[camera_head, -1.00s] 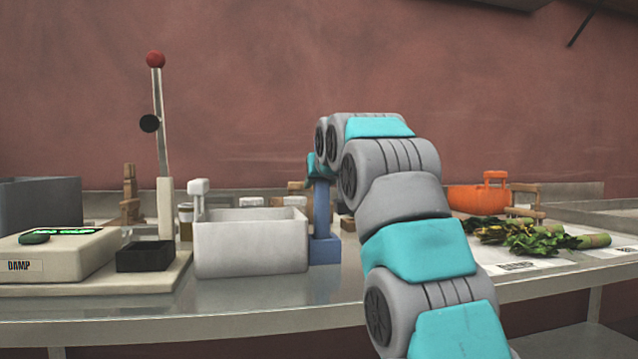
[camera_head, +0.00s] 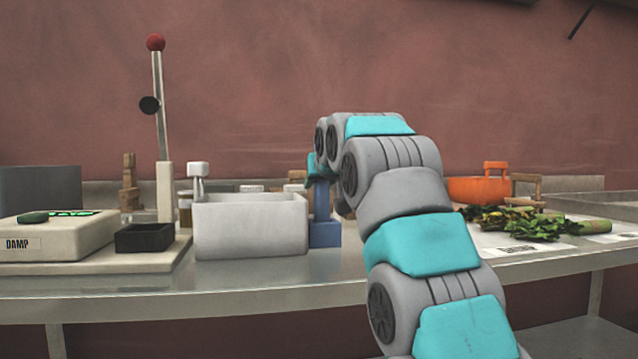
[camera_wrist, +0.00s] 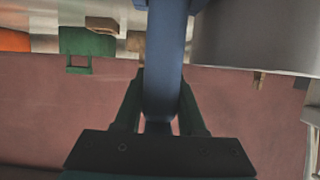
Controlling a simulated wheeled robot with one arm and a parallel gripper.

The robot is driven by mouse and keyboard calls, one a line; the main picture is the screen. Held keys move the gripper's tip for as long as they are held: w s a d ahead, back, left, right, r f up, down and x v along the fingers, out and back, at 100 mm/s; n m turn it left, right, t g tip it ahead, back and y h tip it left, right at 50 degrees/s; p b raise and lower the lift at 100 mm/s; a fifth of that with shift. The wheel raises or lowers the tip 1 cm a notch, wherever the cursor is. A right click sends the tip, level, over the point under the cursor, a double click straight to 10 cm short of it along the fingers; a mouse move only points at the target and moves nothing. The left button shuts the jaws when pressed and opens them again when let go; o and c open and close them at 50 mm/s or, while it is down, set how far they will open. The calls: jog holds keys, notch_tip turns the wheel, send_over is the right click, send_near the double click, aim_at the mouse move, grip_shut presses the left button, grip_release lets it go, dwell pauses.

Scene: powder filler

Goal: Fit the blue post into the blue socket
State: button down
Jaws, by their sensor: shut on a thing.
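The blue post (camera_head: 321,203) stands upright in the head view, its lower end meeting the blue socket (camera_head: 325,235). I cannot tell whether that end is inside the socket or behind its front wall. My gripper (camera_head: 314,172) is mostly hidden behind my arm in the head view. In the wrist view my gripper (camera_wrist: 162,112) is shut on the blue post (camera_wrist: 164,65), with a dark jaw on each side. A wider blue part at the top of that view may be the socket; its opening is not visible.
A white bin (camera_head: 251,226) stands close left of the socket. Further left are a black tray (camera_head: 143,238), a lever stand (camera_head: 164,190) and a scale (camera_head: 55,228). An orange pot (camera_head: 478,190) and leafy vegetables (camera_head: 525,223) lie right of my arm.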

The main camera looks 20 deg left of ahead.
jog(key=shift+c, duration=2)
grip_release()
